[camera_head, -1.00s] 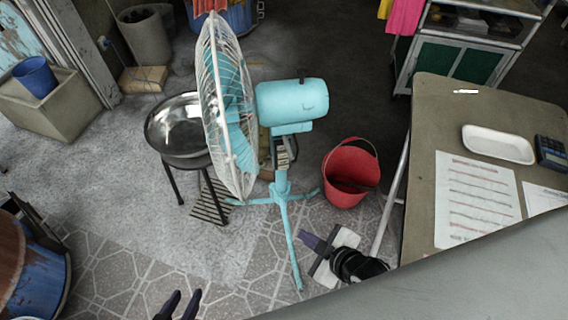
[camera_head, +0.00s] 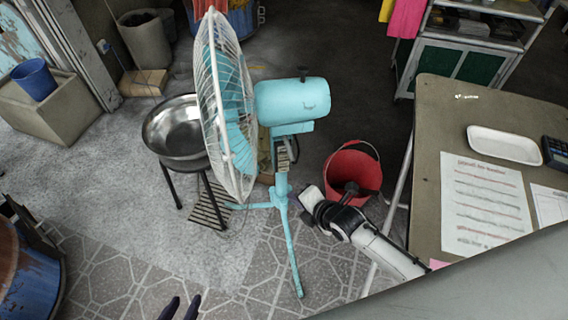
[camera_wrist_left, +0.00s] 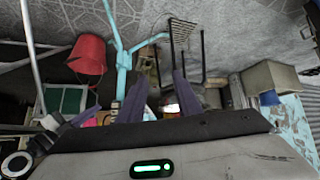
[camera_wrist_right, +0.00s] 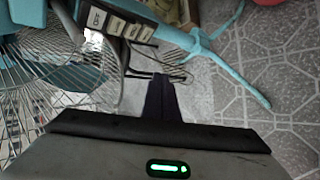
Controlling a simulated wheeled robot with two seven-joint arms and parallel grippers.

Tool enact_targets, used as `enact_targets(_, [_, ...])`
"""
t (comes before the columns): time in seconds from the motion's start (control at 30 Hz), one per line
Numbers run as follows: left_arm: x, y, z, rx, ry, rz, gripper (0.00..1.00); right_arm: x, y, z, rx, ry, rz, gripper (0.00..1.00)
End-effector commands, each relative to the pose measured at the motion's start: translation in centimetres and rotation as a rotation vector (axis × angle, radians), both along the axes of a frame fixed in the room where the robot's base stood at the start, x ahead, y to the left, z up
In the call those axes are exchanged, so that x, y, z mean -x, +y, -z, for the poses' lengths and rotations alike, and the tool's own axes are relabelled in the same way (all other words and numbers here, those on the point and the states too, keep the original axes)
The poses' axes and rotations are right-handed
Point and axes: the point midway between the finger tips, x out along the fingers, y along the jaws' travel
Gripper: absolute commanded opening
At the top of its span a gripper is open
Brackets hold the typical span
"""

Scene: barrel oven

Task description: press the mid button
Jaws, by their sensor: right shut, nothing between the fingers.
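A light blue standing fan (camera_head: 291,101) with a round wire cage stands on the floor. A panel of several pale buttons (camera_head: 284,153) is on its column below the motor. In the right wrist view the buttons (camera_wrist_right: 118,26) lie in a row at the top; the one at the left end reads OFF. My right gripper (camera_head: 305,193) is shut and empty, to the right of and below the panel in the head view. In the right wrist view its joined fingertips (camera_wrist_right: 163,77) are below the row, apart from it. My left gripper (camera_head: 181,307) is open and empty at the bottom edge.
A red bucket (camera_head: 340,166) stands behind my right wrist. A metal bowl (camera_head: 176,128) on a stool is left of the fan. A table (camera_head: 431,130) with papers and a white tray (camera_head: 503,146) is at right. Patterned floor in front is clear.

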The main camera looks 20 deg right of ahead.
Motion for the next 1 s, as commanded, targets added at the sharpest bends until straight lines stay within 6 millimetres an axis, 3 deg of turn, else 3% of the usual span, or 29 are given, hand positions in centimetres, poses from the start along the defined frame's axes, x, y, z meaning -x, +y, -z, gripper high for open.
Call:
enact_targets(0.4, [0.0, -0.1, 3.6, -0.004, 0.005, 0.006, 0.31, -5.0, -0.4, 0.5, -0.002, -0.003, 0.002, 0.0])
enact_targets(0.6, [-0.4, -0.9, 3.8, 0.001, -0.006, 0.019, 0.31, -7.4, -0.6, 0.2, 0.001, -0.004, 0.0, 0.0])
enact_targets(1.0, [-0.5, -1.3, 3.8, 0.005, -0.011, 0.023, 0.31, -8.7, -0.7, 0.0, -0.001, 0.0, 0.001, 0.0])
